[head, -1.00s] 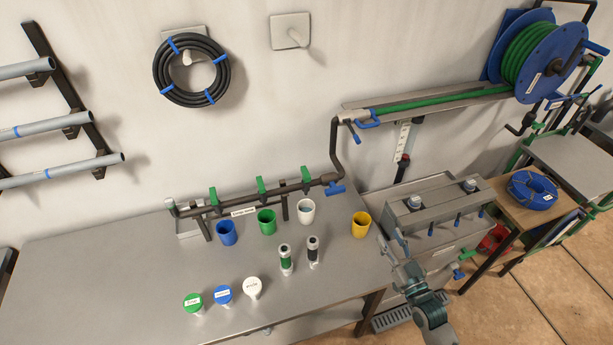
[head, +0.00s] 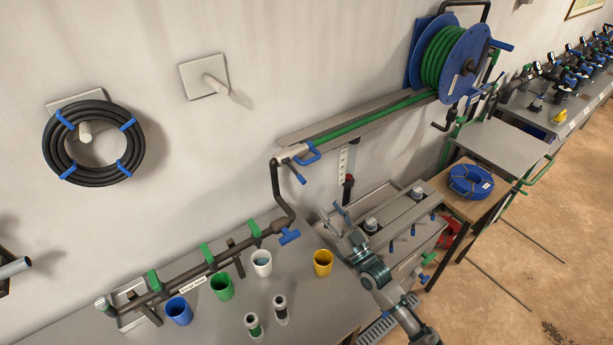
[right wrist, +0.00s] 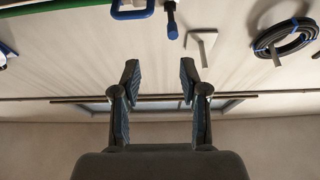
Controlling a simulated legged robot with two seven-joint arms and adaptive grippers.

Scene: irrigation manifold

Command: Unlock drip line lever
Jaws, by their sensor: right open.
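The brown pipe manifold (head: 227,263) runs along the back of the bench and carries several green levers (head: 206,253). Its small white label (head: 193,284) is too blurred to read surely. A blue T-shaped handle (head: 289,236) sits near its right end. Above, at the end of the green hose, are a blue lever (head: 297,173) and a blue loop handle (head: 308,154). In the right wrist view the blue lever (right wrist: 172,22) and blue loop (right wrist: 132,13) lie beyond the fingertips. My right gripper (head: 332,214) is open and empty, below and right of them. My left gripper is out of view.
Blue (head: 179,312), green (head: 222,287), white (head: 262,264) and yellow (head: 323,263) cups stand on the bench. A grey valve box (head: 400,222) is beside my right arm. A blue reel (head: 452,58) and a coiled black hose (head: 93,156) hang on the wall.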

